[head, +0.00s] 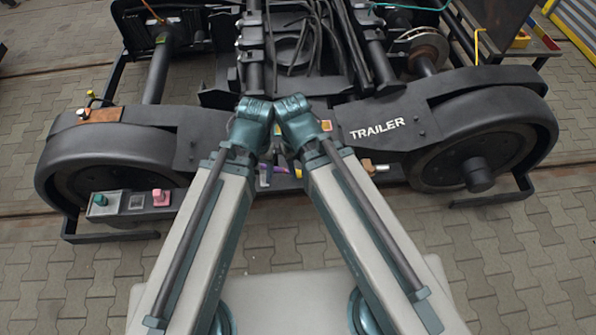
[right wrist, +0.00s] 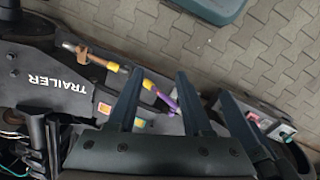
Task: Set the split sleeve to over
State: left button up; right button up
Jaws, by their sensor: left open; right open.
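A slim rod along the beam carries an orange-yellow part (right wrist: 112,67), a yellow part (right wrist: 148,85) and a purple part (right wrist: 166,103) in the right wrist view. I cannot tell for sure which is the split sleeve. In the head view the purple part (head: 264,176) shows low between my arms, with the orange end (head: 367,166) right of them. My right gripper (right wrist: 157,75) is open and empty, its dark fingers spread above the yellow and purple parts. My left gripper (head: 274,154) is mostly hidden behind its arm in the head view; its jaws are open.
The black bogie beam marked TRAILER (head: 410,135) runs between two large wheels. Small coloured plates (right wrist: 104,109) lie on the beam. Paved floor (head: 520,260) is clear in front.

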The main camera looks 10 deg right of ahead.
jog(key=shift+o, duration=1.8)
jog(key=w+f+n+b, duration=0.4)
jog(key=w+f+b, duration=0.2)
jog(key=f+b, duration=0.2)
jog(key=shift+a+f+t+b, duration=0.25)
jog(key=shift+f+t+b, duration=0.05)
jog(key=shift+f+t, duration=0.1)
jog(key=w+f+n+t+y+b, duration=0.1)
jog(key=w+f+n+b, duration=0.8)
jog(key=w+b, duration=0.1)
jog(key=shift+d+f, duration=0.2)
jog(key=shift+f, duration=0.2)
jog(key=shift+w+f, duration=0.1)
jog(key=f+b, duration=0.4)
jog(key=w+f+b, duration=0.1)
jog(key=f+b, duration=0.4)
jog(key=w+f+b, duration=0.1)
jog(key=f+b, duration=0.3)
jog(key=b, duration=0.1)
jog(key=shift+w+d+f, duration=0.1)
jog(key=shift+w+f, duration=0.05)
jog(key=shift+f, duration=0.1)
